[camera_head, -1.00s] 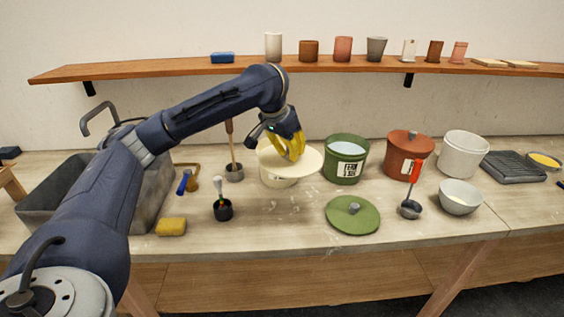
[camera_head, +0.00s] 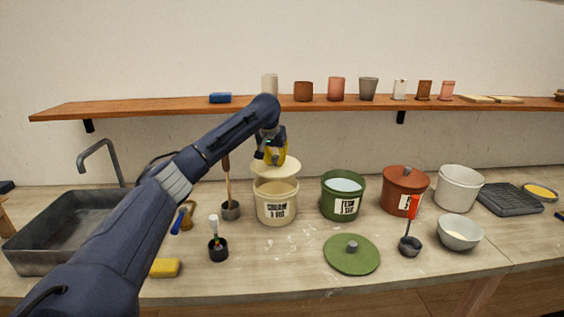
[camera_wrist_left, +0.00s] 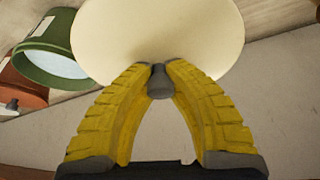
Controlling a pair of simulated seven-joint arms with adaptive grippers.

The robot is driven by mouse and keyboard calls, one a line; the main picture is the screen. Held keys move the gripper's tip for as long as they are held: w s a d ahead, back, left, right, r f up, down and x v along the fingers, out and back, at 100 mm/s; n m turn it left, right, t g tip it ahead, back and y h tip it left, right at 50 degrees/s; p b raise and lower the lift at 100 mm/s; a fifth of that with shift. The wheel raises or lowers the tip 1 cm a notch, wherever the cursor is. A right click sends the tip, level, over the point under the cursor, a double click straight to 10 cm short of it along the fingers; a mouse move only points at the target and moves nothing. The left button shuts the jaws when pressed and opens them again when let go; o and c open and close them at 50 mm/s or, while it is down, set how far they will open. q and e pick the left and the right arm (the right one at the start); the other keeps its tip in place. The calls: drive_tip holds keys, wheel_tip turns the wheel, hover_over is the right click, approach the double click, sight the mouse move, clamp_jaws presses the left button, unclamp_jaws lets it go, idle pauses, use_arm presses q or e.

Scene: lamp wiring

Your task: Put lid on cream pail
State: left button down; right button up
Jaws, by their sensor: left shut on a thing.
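The cream pail (camera_head: 276,205) stands open on the bench, its label facing front. The cream lid (camera_head: 275,169) is above and behind the pail's rim, apart from the table; it also shows in the left wrist view (camera_wrist_left: 150,30). My left gripper (camera_head: 273,154) is shut on the lid's dark grey knob, and its yellow fingers (camera_wrist_left: 161,72) meet around that knob. Whether the lid touches the pail's far rim I cannot tell. My right gripper is not in view.
A green pail (camera_head: 341,199) stands open right of the cream pail, with its green lid (camera_head: 351,257) lying in front. A lidded red-brown pail (camera_head: 404,186) and white bucket (camera_head: 459,188) stand farther right. A brush in a black pot (camera_head: 218,249) and yellow sponge (camera_head: 164,268) lie front left.

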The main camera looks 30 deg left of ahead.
sight(275, 168)
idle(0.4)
use_arm(q)
drive_tip(key=shift+f, duration=2.7)
drive_tip(key=shift+f, duration=0.8)
drive_tip(key=c, duration=1.3)
unclamp_jaws()
drive_tip(key=shift+c, duration=0.2)
